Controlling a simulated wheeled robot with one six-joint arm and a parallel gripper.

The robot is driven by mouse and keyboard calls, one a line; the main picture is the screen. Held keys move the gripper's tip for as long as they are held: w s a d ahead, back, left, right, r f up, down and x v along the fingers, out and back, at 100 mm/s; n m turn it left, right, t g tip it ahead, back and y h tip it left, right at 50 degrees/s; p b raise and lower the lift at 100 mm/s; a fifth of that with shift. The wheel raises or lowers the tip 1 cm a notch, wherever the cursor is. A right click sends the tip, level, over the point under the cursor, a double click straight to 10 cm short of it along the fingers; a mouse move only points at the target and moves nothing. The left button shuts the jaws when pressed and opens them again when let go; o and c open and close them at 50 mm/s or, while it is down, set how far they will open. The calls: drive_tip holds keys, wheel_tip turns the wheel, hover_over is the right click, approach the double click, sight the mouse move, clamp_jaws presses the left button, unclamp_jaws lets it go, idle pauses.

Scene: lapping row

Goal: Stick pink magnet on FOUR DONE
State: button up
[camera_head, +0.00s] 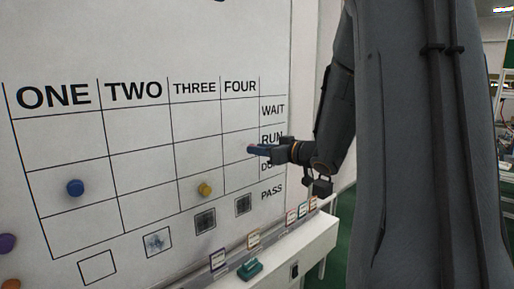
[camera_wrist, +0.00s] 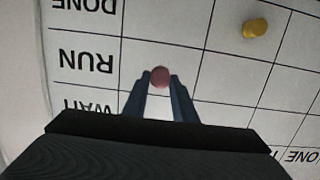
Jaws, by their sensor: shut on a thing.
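My gripper (camera_head: 254,149) is shut on the pink magnet, with its two blue fingers reaching toward the whiteboard (camera_head: 150,50). In the wrist view, where the board appears upside down, the round pink magnet (camera_wrist: 160,76) sits between the fingertips. It appears over the FOUR column at the RUN row. The FOUR DONE cell (camera_wrist: 165,20) lies just above it in that view and looks empty. Whether the magnet touches the board cannot be told. In the head view the gripper partly covers the RUN and DONE labels.
A yellow magnet (camera_head: 205,189) sits in THREE DONE, and a blue magnet (camera_head: 75,187) in ONE RUN. Purple (camera_head: 7,243) and orange (camera_head: 11,284) magnets are at the left edge. A ledge (camera_head: 300,236) below the board holds a green eraser-like block (camera_head: 250,269) and small labelled cards.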

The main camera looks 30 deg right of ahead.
drive_tip(key=shift+f+p+v, duration=0.15)
drive_tip(key=shift+p+v, duration=0.4)
drive_tip(key=shift+v, duration=0.55)
drive_tip(key=shift+f+p+v, duration=0.2)
drive_tip(key=shift+p+v, duration=0.35)
drive_tip(key=shift+v, duration=0.5)
